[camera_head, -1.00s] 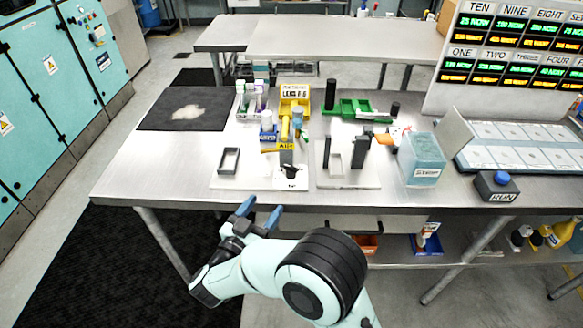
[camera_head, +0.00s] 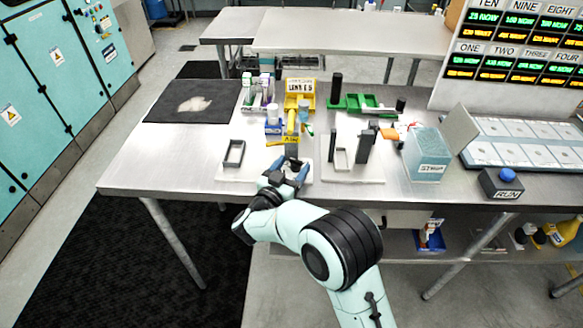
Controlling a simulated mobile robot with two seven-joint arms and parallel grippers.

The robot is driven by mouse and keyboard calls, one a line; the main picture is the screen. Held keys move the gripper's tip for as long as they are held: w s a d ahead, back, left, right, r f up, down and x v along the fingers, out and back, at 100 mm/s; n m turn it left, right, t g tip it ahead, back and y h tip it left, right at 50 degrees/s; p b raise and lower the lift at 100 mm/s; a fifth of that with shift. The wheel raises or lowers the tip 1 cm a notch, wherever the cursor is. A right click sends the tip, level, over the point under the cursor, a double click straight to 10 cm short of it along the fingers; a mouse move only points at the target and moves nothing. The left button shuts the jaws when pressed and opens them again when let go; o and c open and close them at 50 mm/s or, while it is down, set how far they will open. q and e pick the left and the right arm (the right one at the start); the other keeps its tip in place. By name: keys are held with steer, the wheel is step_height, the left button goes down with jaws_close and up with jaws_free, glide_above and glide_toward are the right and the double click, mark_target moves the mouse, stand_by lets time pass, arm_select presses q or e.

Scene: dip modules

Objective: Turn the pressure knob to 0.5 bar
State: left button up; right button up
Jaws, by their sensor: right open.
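A yellow piece with a small label (camera_head: 289,140) stands at the back of the left white plate (camera_head: 232,174) on the table. A dark grey upright block (camera_head: 291,151) is just below it. I cannot make out a pressure knob or a 0.5 bar mark for sure; a dark shape on a small white panel in front of this block is now mostly behind my gripper. My right gripper (camera_head: 288,166) has blue fingertips, spread apart and empty, over the front of that plate. Whether it touches anything I cannot tell. My left gripper is not in view.
A black rectangular frame (camera_head: 234,153) stands left of my gripper. A second white plate (camera_head: 366,174) with black posts is to the right, then a light blue box (camera_head: 426,158) and a RUN button box (camera_head: 501,184). The table's left front is clear.

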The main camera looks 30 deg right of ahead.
steer(key=c, duration=1.1)
steer(key=shift+o, duration=0.2)
